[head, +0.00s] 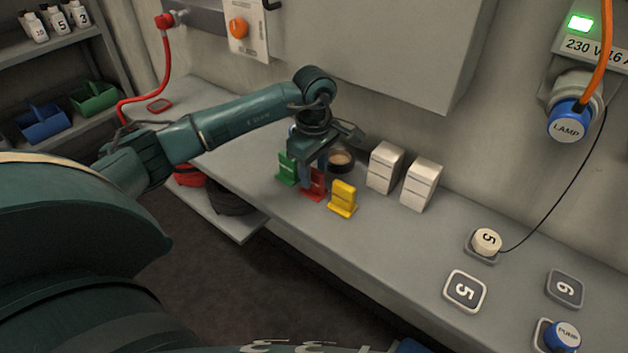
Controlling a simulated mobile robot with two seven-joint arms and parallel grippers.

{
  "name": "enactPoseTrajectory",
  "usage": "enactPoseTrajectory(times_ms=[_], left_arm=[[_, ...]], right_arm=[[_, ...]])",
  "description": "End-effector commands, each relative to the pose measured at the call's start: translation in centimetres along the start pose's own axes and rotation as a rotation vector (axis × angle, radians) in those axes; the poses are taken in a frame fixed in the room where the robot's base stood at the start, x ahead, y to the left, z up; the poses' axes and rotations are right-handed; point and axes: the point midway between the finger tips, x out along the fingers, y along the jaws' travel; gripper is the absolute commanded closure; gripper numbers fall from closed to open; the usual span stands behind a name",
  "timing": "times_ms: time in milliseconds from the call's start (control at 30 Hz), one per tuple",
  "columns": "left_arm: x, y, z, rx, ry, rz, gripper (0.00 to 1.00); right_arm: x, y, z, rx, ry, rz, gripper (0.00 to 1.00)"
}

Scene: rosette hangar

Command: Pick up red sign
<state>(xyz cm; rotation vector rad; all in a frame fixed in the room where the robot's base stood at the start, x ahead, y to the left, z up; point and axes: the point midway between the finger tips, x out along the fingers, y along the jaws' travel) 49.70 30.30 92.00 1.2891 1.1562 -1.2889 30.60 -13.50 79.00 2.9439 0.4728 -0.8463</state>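The red sign (317,187) stands upright on the grey bench, between a green sign (287,169) on its left and a yellow sign (343,198) on its right. My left gripper (309,178) points down at the red sign. A finger overlaps its left part and hides some of it. The fingers are dark and close to the sign, so I cannot tell whether they touch it or how far apart they are. My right gripper is not in view.
The bench (390,245) is clear in front of two white boxes (384,167) (421,184). A dark round container (341,161) stands behind the signs.

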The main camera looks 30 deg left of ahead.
Motion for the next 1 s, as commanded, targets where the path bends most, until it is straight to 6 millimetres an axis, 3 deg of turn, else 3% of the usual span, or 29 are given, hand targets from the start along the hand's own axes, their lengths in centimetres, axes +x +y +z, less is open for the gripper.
enactPoseTrajectory(times_ms=[200, 433, 900, 1000], left_arm=[[2.2, 0.0, 0.0, -0.001, -0.001, -0.001, 0.60], [2.3, 0.0, 0.0, -0.001, 0.000, 0.001, 0.61], [2.2, 0.0, 0.0, -0.001, 0.000, 0.001, 0.99], [2.2, 0.0, 0.0, -0.001, 0.000, 0.000, 1.00]], right_arm=[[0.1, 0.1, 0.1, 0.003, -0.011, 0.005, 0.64], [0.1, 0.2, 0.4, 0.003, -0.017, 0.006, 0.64], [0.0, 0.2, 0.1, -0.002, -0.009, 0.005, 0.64], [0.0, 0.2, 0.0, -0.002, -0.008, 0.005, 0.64]])
